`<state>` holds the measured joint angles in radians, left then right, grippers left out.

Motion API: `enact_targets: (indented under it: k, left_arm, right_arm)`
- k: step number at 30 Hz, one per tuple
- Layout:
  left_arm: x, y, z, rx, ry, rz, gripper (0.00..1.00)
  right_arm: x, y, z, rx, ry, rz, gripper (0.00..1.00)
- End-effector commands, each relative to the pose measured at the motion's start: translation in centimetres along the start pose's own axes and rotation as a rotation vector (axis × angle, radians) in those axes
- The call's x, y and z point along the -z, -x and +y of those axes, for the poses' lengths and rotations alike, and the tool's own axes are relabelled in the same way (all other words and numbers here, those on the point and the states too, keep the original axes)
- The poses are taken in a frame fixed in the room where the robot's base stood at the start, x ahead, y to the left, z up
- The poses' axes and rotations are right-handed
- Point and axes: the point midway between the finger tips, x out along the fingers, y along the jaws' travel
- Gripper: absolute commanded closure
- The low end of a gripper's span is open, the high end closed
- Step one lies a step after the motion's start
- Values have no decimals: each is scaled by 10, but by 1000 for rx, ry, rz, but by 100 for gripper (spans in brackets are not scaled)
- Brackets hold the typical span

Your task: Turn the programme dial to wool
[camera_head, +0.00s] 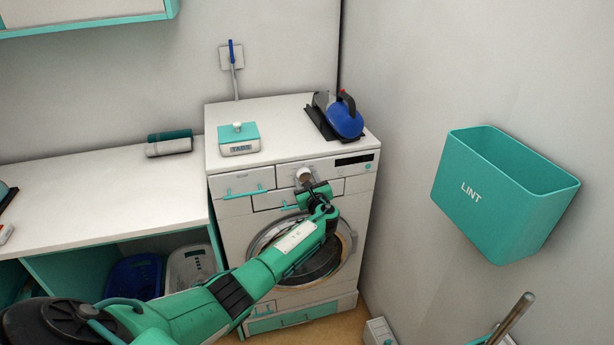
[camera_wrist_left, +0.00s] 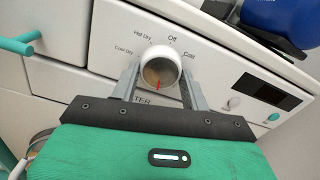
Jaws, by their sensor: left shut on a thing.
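The washing machine (camera_head: 235,225) stands against the back wall with its programme dial (camera_head: 303,174), a pale round knob, on the upper front panel. My left gripper (camera_head: 309,183) is shut on the dial, and its fingers (camera_wrist_left: 160,84) sit on either side of the knob (camera_wrist_left: 160,64) in the left wrist view. A red mark on the knob points down toward the gripper. Printed labels around it read Cool Dry, Hot Dry, Off and Cold. Lower labels are mostly hidden by the gripper; no wool label is readable. My right gripper is not in view.
A blue iron (camera_head: 343,120) and a teal-topped tabs box (camera_head: 238,138) sit on the machine. A dark display (camera_wrist_left: 257,87) with buttons is right of the dial. A teal drawer handle (camera_wrist_left: 18,44) projects at left. A lint bin (camera_head: 500,200) hangs on the right wall.

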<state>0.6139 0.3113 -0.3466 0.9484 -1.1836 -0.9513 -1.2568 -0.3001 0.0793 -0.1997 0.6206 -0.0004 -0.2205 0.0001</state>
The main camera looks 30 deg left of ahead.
Motion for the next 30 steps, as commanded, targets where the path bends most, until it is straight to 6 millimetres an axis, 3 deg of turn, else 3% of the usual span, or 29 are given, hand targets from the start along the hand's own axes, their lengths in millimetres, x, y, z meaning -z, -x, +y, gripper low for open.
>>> enact_targets:
  k: [12,29,30]
  left_arm:
    - [1,1,1,1,-200,3,77]
    - [3,1,2,0,-230,4,77]
    - [3,1,2,0,-230,4,50]
  right_arm:
    - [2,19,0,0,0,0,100]
    - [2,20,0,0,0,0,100]
    - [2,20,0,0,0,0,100]
